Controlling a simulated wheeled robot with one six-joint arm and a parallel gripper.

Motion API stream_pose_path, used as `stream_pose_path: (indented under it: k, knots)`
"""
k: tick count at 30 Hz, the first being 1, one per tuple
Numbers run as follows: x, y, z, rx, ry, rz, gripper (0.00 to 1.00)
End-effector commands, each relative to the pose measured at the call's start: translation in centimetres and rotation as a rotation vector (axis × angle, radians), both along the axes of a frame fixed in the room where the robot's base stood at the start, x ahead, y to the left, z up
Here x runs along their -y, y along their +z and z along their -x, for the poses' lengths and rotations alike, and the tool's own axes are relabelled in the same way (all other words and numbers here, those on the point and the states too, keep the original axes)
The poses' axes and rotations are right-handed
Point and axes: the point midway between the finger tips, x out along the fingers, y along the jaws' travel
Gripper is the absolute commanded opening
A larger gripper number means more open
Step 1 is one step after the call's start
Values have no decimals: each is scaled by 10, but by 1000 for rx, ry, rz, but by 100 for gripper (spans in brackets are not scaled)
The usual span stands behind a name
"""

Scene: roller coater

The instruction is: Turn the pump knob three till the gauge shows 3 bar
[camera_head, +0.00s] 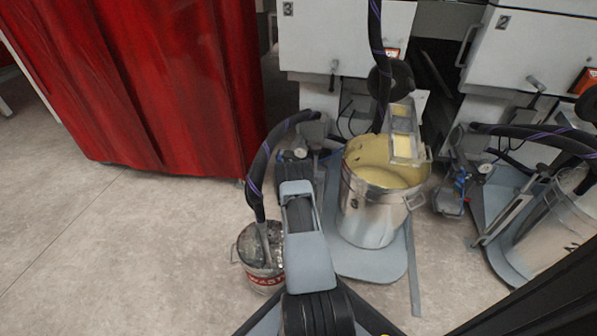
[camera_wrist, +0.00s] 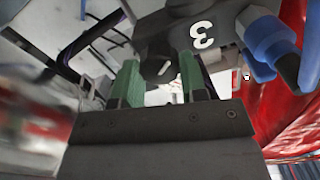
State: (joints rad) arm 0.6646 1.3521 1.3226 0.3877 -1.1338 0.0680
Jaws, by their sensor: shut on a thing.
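The pump knob (camera_wrist: 157,69) is a black part in the wrist view, set in a dark pump body (camera_wrist: 172,38) marked with a white 3. My gripper (camera_wrist: 158,76) has its two green fingers on either side of the knob and is shut on it. In the head view my arm reaches to the pump beside the cabinet marked 3, and it hides the knob and the fingertips.
An open metal bucket (camera_head: 369,218) of yellow paint stands right of my arm on a grey base plate (camera_head: 365,264). A waste bucket (camera_head: 262,272) is close on the left. Dark hoses and a red curtain (camera_head: 145,90) are nearby. The floor at left is clear.

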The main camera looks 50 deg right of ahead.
Motion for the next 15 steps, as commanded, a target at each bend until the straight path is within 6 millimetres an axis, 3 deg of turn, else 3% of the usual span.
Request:
stream_pose_path:
  k: [15]
  knots:
    - [1, 0, 1, 378, 0, -234, 16]
